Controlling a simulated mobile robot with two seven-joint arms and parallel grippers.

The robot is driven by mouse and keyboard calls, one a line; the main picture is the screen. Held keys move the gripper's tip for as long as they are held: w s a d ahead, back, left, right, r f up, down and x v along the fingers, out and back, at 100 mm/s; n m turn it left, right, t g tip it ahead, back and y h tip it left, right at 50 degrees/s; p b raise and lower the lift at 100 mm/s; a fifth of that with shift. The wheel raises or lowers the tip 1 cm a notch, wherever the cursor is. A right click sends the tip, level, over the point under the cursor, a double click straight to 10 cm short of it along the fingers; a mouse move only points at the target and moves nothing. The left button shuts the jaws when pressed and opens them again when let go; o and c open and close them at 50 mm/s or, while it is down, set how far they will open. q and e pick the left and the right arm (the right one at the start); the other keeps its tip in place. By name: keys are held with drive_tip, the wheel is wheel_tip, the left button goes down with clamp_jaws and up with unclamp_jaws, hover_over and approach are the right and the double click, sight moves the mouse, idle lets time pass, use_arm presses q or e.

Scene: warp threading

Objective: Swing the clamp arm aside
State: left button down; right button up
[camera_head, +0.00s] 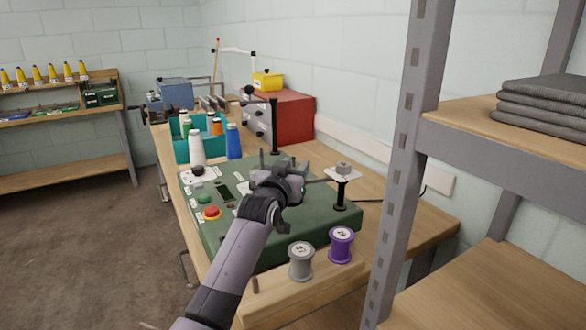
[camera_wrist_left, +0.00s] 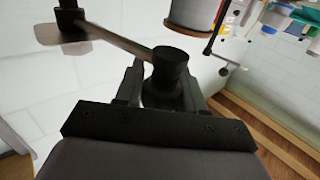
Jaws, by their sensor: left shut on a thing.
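The clamp arm is a thin bar (camera_head: 319,181) on the green machine base (camera_head: 246,250), running right from my gripper to a black post (camera_head: 340,193) topped by a pale plate. In the left wrist view the bar (camera_wrist_left: 120,40) runs from a dark post at upper left to a black round knob (camera_wrist_left: 170,68). My left gripper (camera_head: 283,166) is over the base and shut on this knob, which sits between its fingers in the wrist view. The gripper hides the knob in the head view. My right gripper is not in view.
A grey spool (camera_head: 301,262) and a purple spool (camera_head: 341,245) stand at the bench's front. A red stop button (camera_head: 211,212) is left of my arm. A black upright post (camera_head: 274,125) and a teal thread tray (camera_head: 182,150) are behind. A shelf upright (camera_head: 405,160) stands at right.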

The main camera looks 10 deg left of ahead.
use_arm(q)
drive_tip(key=c, duration=0.8)
unclamp_jaws()
drive_tip(key=shift+o, duration=0.2)
drive_tip(key=s+a, duration=0.1)
drive_tip(key=s, duration=0.6)
